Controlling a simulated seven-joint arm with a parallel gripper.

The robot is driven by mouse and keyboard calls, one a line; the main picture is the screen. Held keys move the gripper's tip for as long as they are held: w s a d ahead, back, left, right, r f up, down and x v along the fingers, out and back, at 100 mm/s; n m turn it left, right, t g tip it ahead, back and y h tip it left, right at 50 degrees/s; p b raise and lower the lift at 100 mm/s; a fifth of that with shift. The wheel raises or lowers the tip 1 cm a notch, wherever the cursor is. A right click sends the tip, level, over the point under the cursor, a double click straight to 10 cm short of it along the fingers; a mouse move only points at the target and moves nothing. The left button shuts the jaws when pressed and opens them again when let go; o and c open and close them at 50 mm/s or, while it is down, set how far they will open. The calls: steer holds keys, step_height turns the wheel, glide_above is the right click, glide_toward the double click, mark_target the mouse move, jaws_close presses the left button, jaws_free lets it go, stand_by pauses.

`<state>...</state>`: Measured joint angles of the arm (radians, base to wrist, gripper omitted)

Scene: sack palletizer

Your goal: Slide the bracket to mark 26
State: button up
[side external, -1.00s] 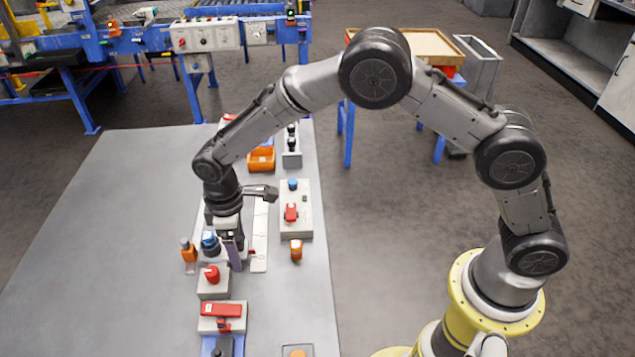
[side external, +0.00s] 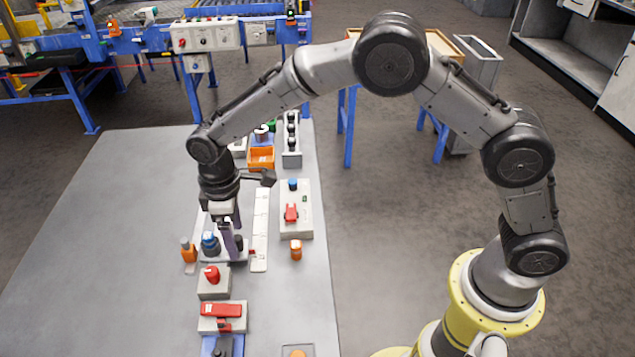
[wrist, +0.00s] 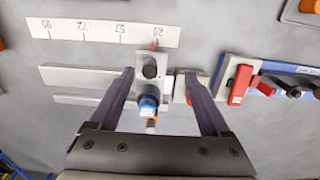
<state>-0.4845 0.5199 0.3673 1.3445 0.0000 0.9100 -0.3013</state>
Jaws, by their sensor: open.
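The bracket (wrist: 141,88) is a grey plate with a black knob (wrist: 150,69) and a blue knob (wrist: 148,103), on two pale rails (wrist: 80,77). Its red pointer (wrist: 154,45) is at the white scale strip (wrist: 100,32), close by the label that reads as 26; exact alignment is too small to tell. The other labels, 57, 72 and 95, run left. My gripper (wrist: 160,72) is open, its purple fingers apart and nothing held between them. In the side view my gripper (side external: 231,250) is above the bracket, partly hiding it, with the scale strip (side external: 259,235) to its right.
A grey box with a red button (side external: 212,275) stands close in front of the bracket. A red-handled unit (side external: 221,311) is beyond it. An orange-topped piece (side external: 188,250) stands left, and a panel with a red switch (side external: 291,212) right. The table's left side is clear.

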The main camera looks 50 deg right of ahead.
steer(key=shift+r, duration=0.25)
step_height(320, 180, up, 3)
steer(key=shift+r, duration=0.2)
